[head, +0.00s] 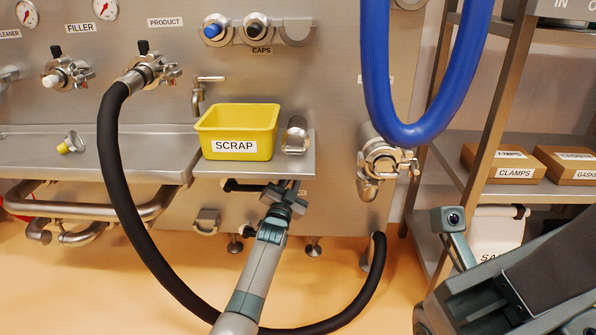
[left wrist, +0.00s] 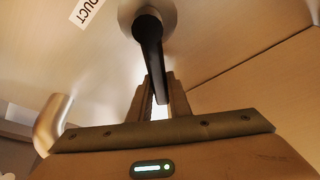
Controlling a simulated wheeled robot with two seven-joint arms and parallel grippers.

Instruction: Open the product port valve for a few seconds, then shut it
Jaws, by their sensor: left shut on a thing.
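A black lever handle (left wrist: 150,55) on a round metal boss (left wrist: 160,12) shows in the left wrist view, beside a label (left wrist: 86,10) whose visible letters read "DUCT". My left gripper (left wrist: 158,95) is shut on this handle, its fingers around the lever's free end. In the head view my left gripper (head: 288,188) is under the small shelf, close to the panel. The handle between its fingers is hard to make out there. My right arm enters at the lower right; its gripper fingers do not show.
A yellow SCRAP bin (head: 262,134) stands on the steel shelf (head: 305,165) above my left gripper. A black hose (head: 112,190) loops down from the upper PRODUCT fitting (head: 143,72). A blue hose (head: 375,70) hangs at right, near a rack with boxes (head: 500,162).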

